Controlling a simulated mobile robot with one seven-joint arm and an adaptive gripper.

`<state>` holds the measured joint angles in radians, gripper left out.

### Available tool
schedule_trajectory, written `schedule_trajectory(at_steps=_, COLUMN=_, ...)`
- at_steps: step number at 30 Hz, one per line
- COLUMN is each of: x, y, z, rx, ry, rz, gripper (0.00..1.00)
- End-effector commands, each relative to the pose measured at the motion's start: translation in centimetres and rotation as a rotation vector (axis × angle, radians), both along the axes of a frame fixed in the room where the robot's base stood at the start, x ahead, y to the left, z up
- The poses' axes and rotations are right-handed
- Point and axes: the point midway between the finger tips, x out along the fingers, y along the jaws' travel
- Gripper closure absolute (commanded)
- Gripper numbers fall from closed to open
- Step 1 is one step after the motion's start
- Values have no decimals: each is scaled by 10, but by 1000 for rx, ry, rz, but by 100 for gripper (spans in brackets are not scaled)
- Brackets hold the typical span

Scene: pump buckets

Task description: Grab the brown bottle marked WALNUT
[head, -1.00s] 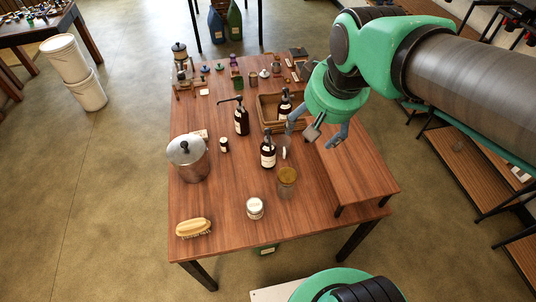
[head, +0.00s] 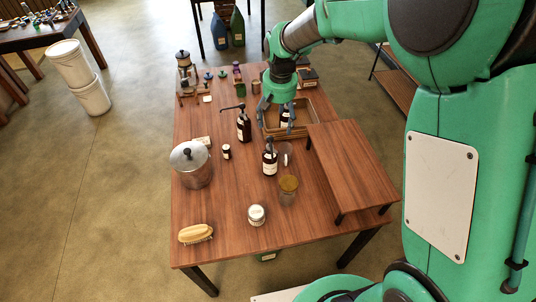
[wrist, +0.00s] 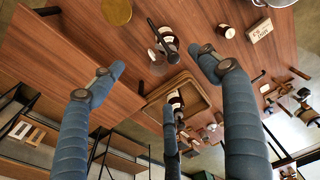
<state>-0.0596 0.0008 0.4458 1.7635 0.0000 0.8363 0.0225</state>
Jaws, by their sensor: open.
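Three dark brown pump bottles with pale labels show in the head view; the lettering is too small to read. One bottle (head: 244,130) stands left of the wooden tray, one (head: 270,163) stands nearer, and one (head: 285,118) stands in the tray, partly hidden by my gripper. My gripper (head: 276,116) is open and empty, its fingers pointing down over the tray. In the wrist view, the tray bottle (wrist: 176,102) shows between the spread fingers, and another pump bottle (wrist: 168,38) shows beyond them.
The wooden tray (head: 310,104) has raised walls. A raised wooden shelf (head: 352,165) stands right of the bottles. The table's front middle is fairly clear.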

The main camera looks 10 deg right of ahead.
Motion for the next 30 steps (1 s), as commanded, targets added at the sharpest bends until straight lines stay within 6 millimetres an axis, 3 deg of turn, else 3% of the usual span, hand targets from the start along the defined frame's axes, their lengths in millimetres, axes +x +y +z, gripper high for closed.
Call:
schedule_trajectory(at_steps=6, x=32, y=8, z=-61, rx=-4, ry=61, rz=6, gripper=24)
schedule_trajectory(at_steps=12, x=46, y=12, z=-94, rx=-6, ry=89, rz=9, gripper=24)
schedule_trajectory(at_steps=30, x=48, y=13, z=-107, rx=-6, ry=96, rz=9, gripper=24)
